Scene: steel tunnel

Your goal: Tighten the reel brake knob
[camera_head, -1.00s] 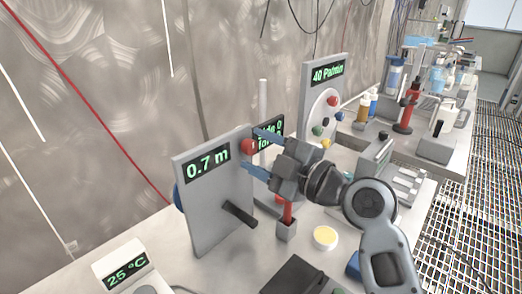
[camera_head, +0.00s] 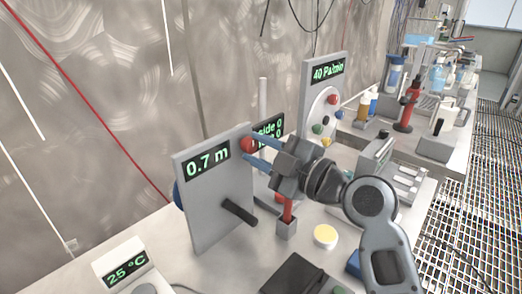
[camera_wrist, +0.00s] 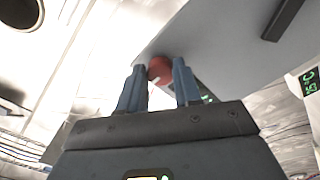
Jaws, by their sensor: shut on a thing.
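The red brake knob (camera_head: 249,145) sits near the top right edge of the grey upright reel panel (camera_head: 215,215), whose display reads 0.7 m. My gripper (camera_head: 253,150) reaches in from the right, with its blue fingers shut on the knob. In the wrist view the red knob (camera_wrist: 160,70) lies between the two fingertips (camera_wrist: 160,76). A dark crank handle (camera_head: 240,212) sticks out of the panel below. A blue reel edge (camera_head: 178,195) shows behind the panel at the left.
A panel reading 40 Pa/min (camera_head: 326,100) with coloured knobs stands behind. A red-topped post (camera_head: 287,215), a yellow-topped dish (camera_head: 325,235) and a dark box (camera_head: 295,275) are below my arm. A 25 °C meter (camera_head: 125,265) stands at the front left.

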